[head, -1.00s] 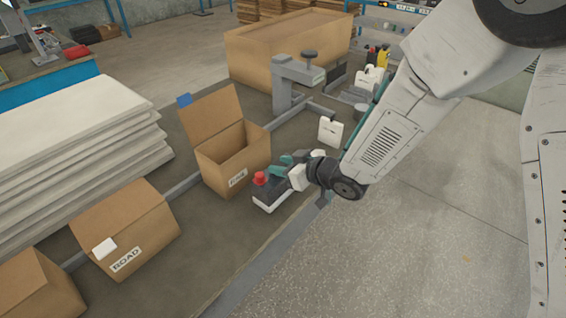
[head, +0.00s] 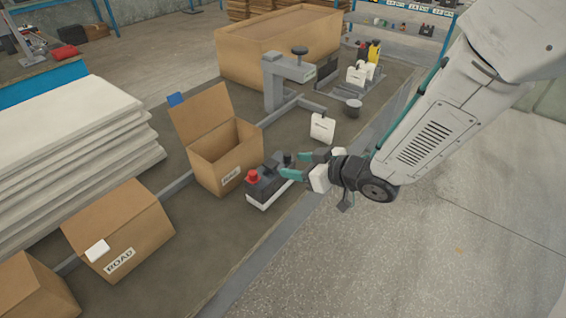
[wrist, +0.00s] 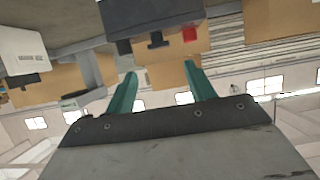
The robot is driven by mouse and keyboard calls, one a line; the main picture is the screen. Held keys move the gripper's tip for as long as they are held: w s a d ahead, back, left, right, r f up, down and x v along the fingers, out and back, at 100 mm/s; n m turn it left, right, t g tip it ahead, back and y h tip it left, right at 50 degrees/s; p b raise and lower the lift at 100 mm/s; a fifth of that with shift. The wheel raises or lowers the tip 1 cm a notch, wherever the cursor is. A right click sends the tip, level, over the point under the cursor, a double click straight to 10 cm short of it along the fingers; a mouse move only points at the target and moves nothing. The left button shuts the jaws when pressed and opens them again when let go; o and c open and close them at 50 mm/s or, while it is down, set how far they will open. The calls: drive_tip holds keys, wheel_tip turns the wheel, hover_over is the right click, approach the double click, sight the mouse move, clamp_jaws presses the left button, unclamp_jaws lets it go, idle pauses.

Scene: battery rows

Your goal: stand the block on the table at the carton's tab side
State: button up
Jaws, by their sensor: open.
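The block (head: 262,189) is a dark battery with a white lower band and a red cap. It stands upright on the table (head: 215,240), just right of the open carton (head: 222,165), near the table's aisle edge. The carton has a raised flap with a blue tab (head: 176,98) at its upper left corner and a label on its near face. My gripper (head: 296,165) is open and empty, its teal fingers at the block's right side. In the wrist view, the fingers (wrist: 160,68) are spread, with the block's dark body (wrist: 150,18) beyond them; contact is hard to tell.
A closed carton with a white tab (head: 97,250) stands at the lower left. A grey post stand (head: 275,85), a white block (head: 322,128) and a large carton (head: 275,50) are behind. Stacked white sheets (head: 70,150) lie left. The aisle floor on the right is clear.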

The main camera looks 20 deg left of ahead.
drive_tip(key=v, duration=0.4)
drive_tip(key=w+d+r+m+t+h, duration=0.2)
drive_tip(key=w+d+r+h, duration=0.1)
drive_tip(key=d, duration=0.3)
drive_tip(key=w+d+r+m+t+h, duration=0.1)
drive_tip(key=w+d+r+m+h, duration=0.15)
drive_tip(key=d, duration=0.35)
drive_tip(key=s+d+r+m+h, duration=0.2)
drive_tip(key=d+r+h, duration=0.1)
drive_tip(key=d, duration=0.5)
drive_tip(key=s+d+r+m+h, duration=0.2)
drive_tip(key=s+d+r+h, duration=0.1)
drive_tip(key=d, duration=0.4)
drive_tip(key=s+d+r+m+g, duration=0.2)
drive_tip(key=s+d+g, duration=0.1)
drive_tip(key=s, duration=0.8)
drive_tip(key=s+d+r+m+g, duration=0.2)
drive_tip(key=s+d+m+g, duration=0.1)
drive_tip(key=s, duration=0.8)
drive_tip(key=shift+d+r+g+h, duration=0.2)
drive_tip(key=shift+r+g+h, duration=0.15)
drive_tip(key=shift+g, duration=0.15)
